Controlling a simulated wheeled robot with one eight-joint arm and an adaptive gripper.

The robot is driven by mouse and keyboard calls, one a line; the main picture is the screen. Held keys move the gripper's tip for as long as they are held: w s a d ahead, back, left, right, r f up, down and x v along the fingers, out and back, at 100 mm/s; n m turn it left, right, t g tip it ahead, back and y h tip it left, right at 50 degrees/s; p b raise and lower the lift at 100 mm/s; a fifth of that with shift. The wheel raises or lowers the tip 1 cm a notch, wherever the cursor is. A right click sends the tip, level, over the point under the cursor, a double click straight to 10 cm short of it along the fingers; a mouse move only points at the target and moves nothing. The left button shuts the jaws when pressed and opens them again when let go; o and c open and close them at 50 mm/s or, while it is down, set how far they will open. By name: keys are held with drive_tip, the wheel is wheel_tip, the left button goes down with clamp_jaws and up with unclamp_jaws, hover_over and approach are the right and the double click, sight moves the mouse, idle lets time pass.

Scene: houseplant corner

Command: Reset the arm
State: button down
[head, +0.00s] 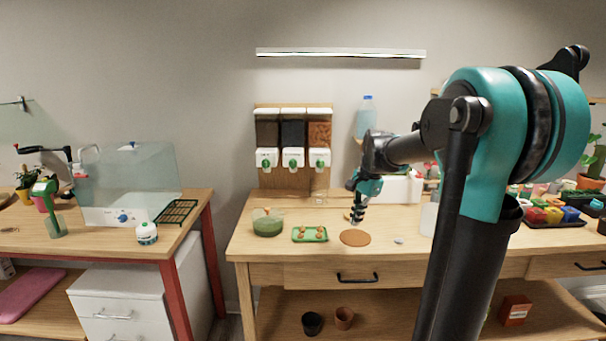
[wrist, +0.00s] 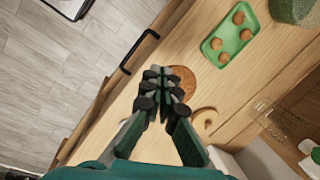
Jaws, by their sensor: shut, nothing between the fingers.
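My gripper (head: 358,214) hangs at the end of my arm above the wooden workbench (head: 275,262), pointing down near a round brown mat (head: 355,238). In the wrist view my gripper (wrist: 165,85) has its dark fingertips together, with nothing held between them. The brown mat (wrist: 184,80) shows partly behind the fingertips there. The fingers hide part of the mat, and I cannot tell the exact height above it.
A green tray (head: 298,240) with several small brown balls and a green-filled bowl (head: 268,227) stand left of the mat. Three dispensers (head: 293,133) are on the wall behind. A ring-shaped brown thing (wrist: 206,122) lies beside the mat. Coloured pots (head: 552,214) stand at right.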

drive_tip(key=s+d+f+n+t+h, duration=0.1)
drive_tip(key=s+f+n, duration=0.5)
drive_tip(key=s+f, duration=0.3)
drive_tip(key=s+d+f+n+t, duration=0.1)
drive_tip(key=s+f+n, duration=0.5)
drive_tip(key=s, duration=0.8)
wheel_tip(320, 180, down, 3)
drive_tip(key=shift+s+d+r+t+h, duration=0.15)
drive_tip(key=shift+d+t+h, duration=0.25)
drive_tip(key=shift+t, duration=0.1)
drive_tip(key=shift+a, duration=0.1)
